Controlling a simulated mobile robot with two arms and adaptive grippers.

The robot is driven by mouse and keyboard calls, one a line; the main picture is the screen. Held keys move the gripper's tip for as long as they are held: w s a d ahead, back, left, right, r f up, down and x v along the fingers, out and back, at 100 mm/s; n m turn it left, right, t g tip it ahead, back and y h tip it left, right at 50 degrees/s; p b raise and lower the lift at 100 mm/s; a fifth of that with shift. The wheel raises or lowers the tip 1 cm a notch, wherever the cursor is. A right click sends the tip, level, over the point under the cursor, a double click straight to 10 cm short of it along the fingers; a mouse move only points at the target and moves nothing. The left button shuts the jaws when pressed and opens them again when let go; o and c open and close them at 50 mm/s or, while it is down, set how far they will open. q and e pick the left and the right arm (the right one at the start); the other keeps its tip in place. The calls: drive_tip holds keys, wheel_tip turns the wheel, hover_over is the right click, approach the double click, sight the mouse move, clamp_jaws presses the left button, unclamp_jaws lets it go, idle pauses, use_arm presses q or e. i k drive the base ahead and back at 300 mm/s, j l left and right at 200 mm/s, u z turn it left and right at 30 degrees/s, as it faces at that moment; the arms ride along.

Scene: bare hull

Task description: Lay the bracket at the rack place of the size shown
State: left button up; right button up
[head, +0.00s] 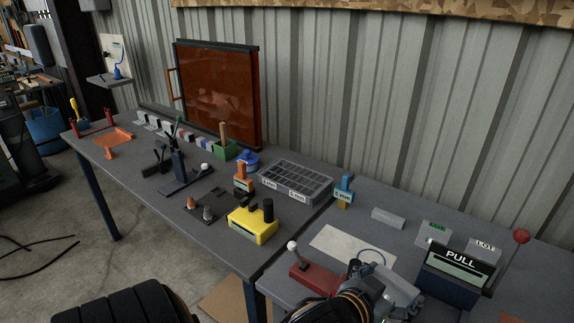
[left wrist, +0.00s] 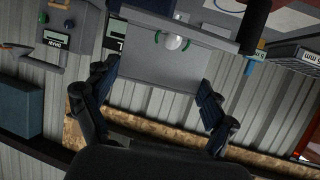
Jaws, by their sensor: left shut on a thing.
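My left gripper (head: 375,277) is at the front of the right-hand table and is shut on a grey plate-like piece, which seems to be the bracket (head: 402,291). In the left wrist view the bracket (left wrist: 150,78) spans between the two fingers of the gripper (left wrist: 157,95), with a white round knob and green rings beyond it. A grey compartment tray (head: 318,197) with size labels on its front stands at the middle back. A blue post with a size tag (head: 345,190) stands to its right, and an orange tagged post (head: 243,178) to its left. My right gripper is not in view.
A box marked PULL (head: 455,285) with a red-knobbed lever (head: 522,237) stands right of my left gripper. A red base with a white-knobbed lever (head: 310,278) is to its left. A white sheet (head: 345,246) lies behind.

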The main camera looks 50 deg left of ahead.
sight(310, 181)
drive_tip(key=j, duration=1.25)
drive_tip(key=i+j, duration=0.35)
